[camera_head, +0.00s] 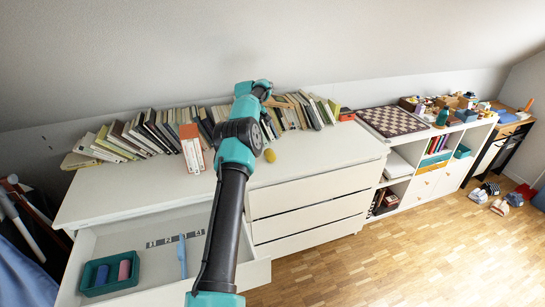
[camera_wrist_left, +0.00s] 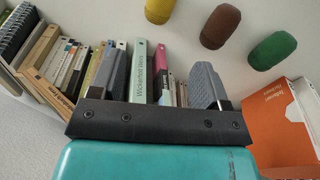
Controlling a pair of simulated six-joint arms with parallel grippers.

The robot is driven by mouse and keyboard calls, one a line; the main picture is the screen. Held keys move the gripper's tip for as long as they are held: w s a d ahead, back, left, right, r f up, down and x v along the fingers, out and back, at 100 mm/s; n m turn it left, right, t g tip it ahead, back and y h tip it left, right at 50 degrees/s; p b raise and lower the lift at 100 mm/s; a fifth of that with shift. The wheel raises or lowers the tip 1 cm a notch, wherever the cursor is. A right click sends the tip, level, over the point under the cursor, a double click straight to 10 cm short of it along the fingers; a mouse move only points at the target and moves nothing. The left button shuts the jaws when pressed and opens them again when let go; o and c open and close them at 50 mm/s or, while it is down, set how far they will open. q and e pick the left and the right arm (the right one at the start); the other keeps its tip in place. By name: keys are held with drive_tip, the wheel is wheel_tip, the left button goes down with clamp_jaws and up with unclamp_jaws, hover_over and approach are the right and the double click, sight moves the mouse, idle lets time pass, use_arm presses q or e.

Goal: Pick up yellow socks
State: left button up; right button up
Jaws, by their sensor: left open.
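A small yellow rolled bundle, the yellow socks (camera_head: 270,155), lies on the white dresser top just right of my left arm in the head view. It also shows at the top edge of the left wrist view (camera_wrist_left: 159,10), partly cut off. A brown roll (camera_wrist_left: 220,26) and a green roll (camera_wrist_left: 273,50) lie in a row beside it; my arm seems to hide them in the head view. My left gripper (camera_wrist_left: 160,85) is open and empty, facing the books, apart from the socks. Its fingertips are not clear in the head view. My right gripper is not in view.
A row of books (camera_head: 155,130) stands along the wall, with an orange book (camera_head: 191,148) at its front. The open drawer (camera_head: 150,238) holds a teal tray (camera_head: 88,282) and a blue brush (camera_head: 182,256). The dresser top (camera_head: 325,150) right of the socks is clear.

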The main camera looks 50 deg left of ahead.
sight(269, 152)
use_arm(q)
drive_tip(key=x, duration=1.2)
drive_tip(key=shift+w+d+f, duration=0.1)
drive_tip(key=shift+f, duration=0.1)
drive_tip(key=shift+x, duration=2.5)
drive_tip(key=shift+d, duration=0.1)
drive_tip(key=c, duration=0.8)
